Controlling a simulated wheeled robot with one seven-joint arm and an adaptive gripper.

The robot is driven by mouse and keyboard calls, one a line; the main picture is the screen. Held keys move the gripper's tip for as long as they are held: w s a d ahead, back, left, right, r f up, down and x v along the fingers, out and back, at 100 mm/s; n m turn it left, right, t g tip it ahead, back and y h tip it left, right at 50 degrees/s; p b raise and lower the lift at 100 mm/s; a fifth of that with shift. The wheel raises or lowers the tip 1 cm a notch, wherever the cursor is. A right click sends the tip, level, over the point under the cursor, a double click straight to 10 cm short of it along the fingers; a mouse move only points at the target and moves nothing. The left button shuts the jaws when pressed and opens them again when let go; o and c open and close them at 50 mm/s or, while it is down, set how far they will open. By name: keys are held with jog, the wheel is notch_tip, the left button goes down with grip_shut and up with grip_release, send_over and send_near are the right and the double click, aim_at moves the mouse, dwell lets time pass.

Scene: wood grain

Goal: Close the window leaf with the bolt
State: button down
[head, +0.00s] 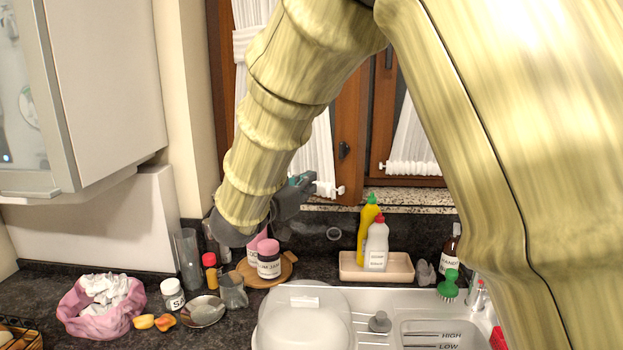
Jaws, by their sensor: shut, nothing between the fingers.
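The window leaf (351,125) has a brown wooden frame and a white curtain; much of it is hidden behind my arm. A dark gap shows between its right edge and the wooden frame of the right-hand window part (384,120), and its lower edge sits lower in the picture, so it looks ajar. A small dark fitting, perhaps the bolt (343,150), is on the leaf's right upright. My gripper (312,184) is shut and empty, in front of the leaf's lower part, below and left of the fitting. Whether it touches the leaf cannot be told.
A granite sill (410,199) runs under the window. Below stand a pink-lidded jar (268,260) on a round wooden board, a yellow bottle (367,225) and a white bottle (377,245) on a tray, and a sink (440,328). A wall cabinet (100,90) hangs at left.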

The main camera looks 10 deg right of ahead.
aim_at(340, 167)
jog(key=p+x, duration=0.4)
jog(key=x, duration=0.7)
jog(key=shift+d+r, duration=0.1)
jog(key=shift+d, duration=0.2)
jog(key=shift+w+d, duration=0.2)
jog(key=shift+w, duration=0.1)
